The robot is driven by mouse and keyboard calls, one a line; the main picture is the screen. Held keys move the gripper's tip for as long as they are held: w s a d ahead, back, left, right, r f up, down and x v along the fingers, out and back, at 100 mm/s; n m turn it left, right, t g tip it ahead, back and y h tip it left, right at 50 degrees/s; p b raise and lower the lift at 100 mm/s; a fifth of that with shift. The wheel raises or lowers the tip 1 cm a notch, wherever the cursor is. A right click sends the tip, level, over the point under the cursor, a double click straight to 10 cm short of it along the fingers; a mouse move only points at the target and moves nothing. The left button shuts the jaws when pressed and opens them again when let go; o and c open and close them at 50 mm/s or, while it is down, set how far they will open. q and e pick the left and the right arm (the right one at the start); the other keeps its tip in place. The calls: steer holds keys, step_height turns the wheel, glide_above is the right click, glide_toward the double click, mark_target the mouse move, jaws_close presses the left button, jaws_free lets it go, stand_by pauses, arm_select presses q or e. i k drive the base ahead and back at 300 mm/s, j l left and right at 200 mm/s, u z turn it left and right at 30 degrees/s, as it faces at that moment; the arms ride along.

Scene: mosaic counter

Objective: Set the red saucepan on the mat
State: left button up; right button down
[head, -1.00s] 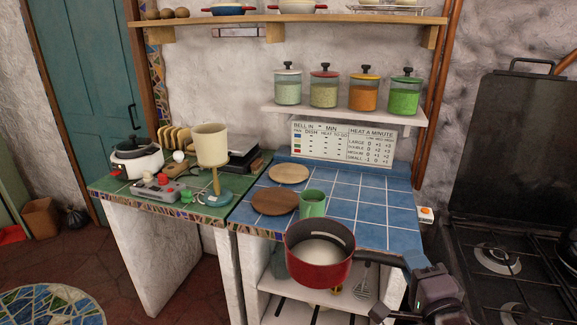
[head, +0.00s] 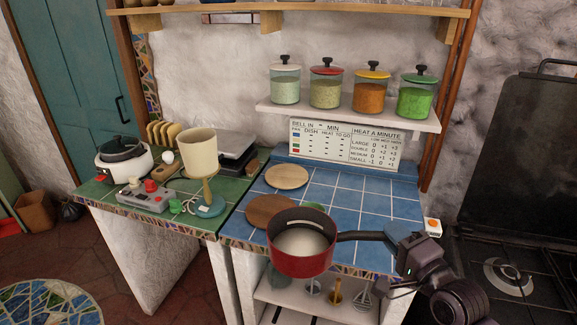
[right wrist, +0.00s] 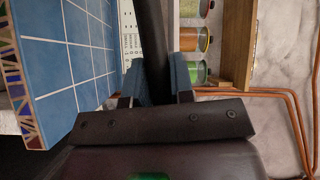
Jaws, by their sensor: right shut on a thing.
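The red saucepan (head: 301,258) is dark inside with pale contents and has a long black handle (head: 360,236). My right gripper (head: 396,241) is shut on this handle, which also shows between the fingers in the right wrist view (right wrist: 153,45). The pan hangs upright at the front edge of the blue counter. Two round mats lie on the blue tiles: a dark brown one (head: 262,211), partly overlapped by the pan in this view, and a pale wooden one (head: 287,177) behind it. My left gripper is not in view.
The blue tiles (head: 375,208) to the right are clear. A shelf (head: 350,113) with several jars hangs above. The green counter at left holds a cream lamp-like object (head: 199,143) and other items. A stove (head: 510,275) stands at right.

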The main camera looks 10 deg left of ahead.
mark_target(287, 176)
steer(key=i, duration=1.05)
